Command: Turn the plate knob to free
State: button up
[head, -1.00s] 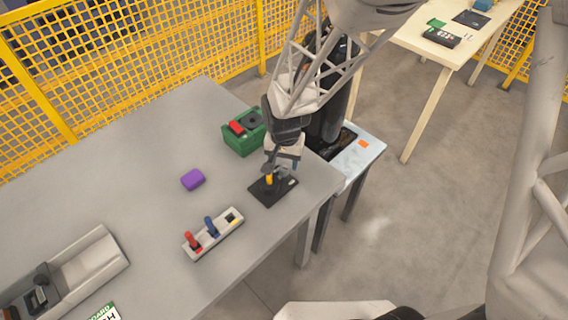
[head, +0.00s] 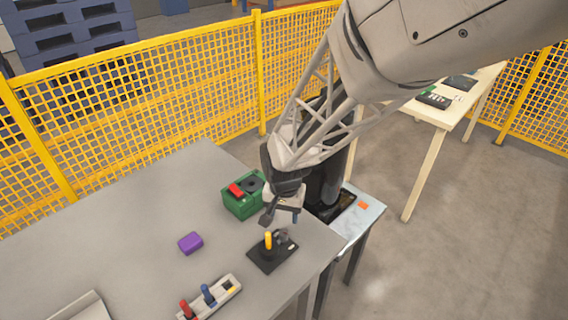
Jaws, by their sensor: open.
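A black plate (head: 265,258) lies near the right edge of the grey table. An upright yellow piece (head: 268,241) stands on it, with a small dark grey part (head: 282,236) beside it. I cannot tell which of these is the knob, nor how it is turned. My gripper (head: 281,218) is open and empty just above and behind the plate, apart from the yellow piece. Its far finger is partly hidden.
A green box (head: 242,207) with a red top piece stands behind the plate, close to my gripper. A purple block (head: 190,243) and a pale rack (head: 225,293) with red and blue pegs lie left. Yellow mesh fencing (head: 180,110) stands behind the table.

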aim_at(284, 232)
jog(key=m, duration=0.7)
jog(key=shift+w+f, duration=0.15)
jog(key=shift+f, duration=0.2)
jog(key=shift+f, duration=0.15)
jog(key=shift+f, duration=3.75)
jog(key=c, duration=0.9)
